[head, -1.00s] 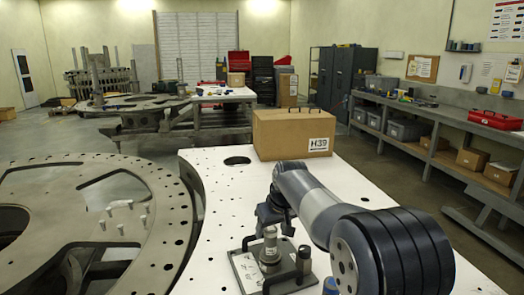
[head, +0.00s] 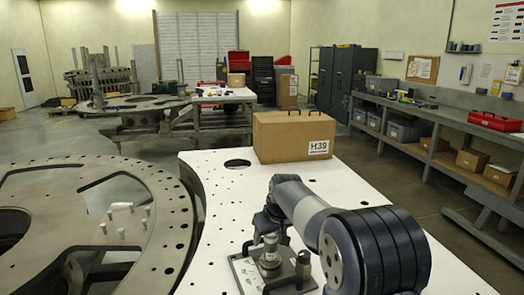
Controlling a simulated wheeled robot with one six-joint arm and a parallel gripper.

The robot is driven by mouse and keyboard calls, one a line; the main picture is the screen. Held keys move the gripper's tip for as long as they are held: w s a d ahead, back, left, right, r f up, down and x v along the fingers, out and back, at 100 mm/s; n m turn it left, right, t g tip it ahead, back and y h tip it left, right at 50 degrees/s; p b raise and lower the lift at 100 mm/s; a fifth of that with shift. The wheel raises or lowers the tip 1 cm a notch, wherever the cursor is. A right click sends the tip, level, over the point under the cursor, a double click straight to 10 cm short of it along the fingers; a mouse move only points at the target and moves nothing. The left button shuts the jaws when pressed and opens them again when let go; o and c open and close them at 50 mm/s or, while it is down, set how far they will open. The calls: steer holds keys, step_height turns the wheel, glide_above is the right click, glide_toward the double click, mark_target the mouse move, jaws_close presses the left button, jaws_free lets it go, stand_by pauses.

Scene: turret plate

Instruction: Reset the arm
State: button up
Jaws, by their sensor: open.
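My arm reaches in from the lower right, over the white table (head: 375,190).
A cardboard box (head: 280,138) labelled H39 stands at the table's far edge. A large grey turret plate (head: 150,185) with holes and several pegs lies to the left. The white surface between the box and the fixture is mostly clear.

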step_height(320, 180, up, 9)
steer(key=p, duration=0.6)
steer(key=shift+d, duration=0.15)
